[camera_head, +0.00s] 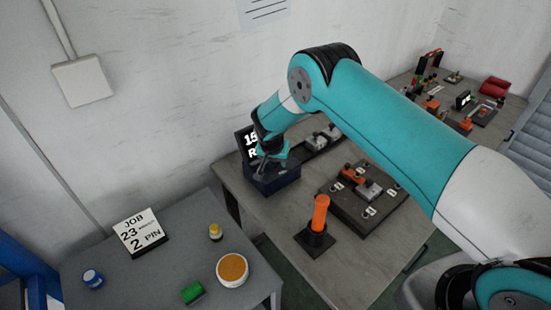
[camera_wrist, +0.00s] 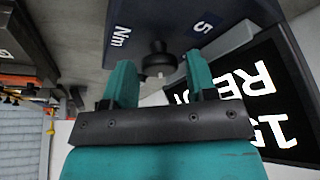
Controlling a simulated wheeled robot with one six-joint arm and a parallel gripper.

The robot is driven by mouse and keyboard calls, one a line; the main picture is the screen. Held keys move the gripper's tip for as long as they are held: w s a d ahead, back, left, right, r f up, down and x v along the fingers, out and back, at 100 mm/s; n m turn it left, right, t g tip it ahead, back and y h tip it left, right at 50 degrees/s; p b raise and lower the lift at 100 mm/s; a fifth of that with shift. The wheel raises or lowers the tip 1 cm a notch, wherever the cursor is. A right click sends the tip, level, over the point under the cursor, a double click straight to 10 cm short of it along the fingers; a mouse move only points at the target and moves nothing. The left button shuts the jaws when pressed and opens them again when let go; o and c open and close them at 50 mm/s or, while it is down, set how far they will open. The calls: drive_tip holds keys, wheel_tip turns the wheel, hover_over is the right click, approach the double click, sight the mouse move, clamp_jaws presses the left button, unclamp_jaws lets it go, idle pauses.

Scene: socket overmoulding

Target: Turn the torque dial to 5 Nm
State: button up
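The torque unit is a dark blue box (camera_head: 272,180) on the grey bench in the head view. Its black display (camera_head: 247,143) stands behind it and is partly hidden by my arm. In the wrist view the display (camera_wrist: 268,98) shows "15" and part of a word starting with "RE". The panel (camera_wrist: 150,22) bears the marks "5" and "Nm". The dark round dial (camera_wrist: 157,58) has a small pale tip. My gripper (camera_wrist: 160,72) has its two teal fingers apart, one each side of the dial, with gaps visible. In the head view my gripper (camera_head: 270,160) is over the box.
An orange-handled tool (camera_head: 320,212) stands in a black base on the bench, near a dark fixture board (camera_head: 345,210). A job card (camera_head: 140,232), a yellow-capped bottle (camera_head: 215,232) and an orange-filled tub (camera_head: 232,269) are on the front-left table. The wall is close behind the box.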

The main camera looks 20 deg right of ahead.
drive_tip(key=c, duration=0.6)
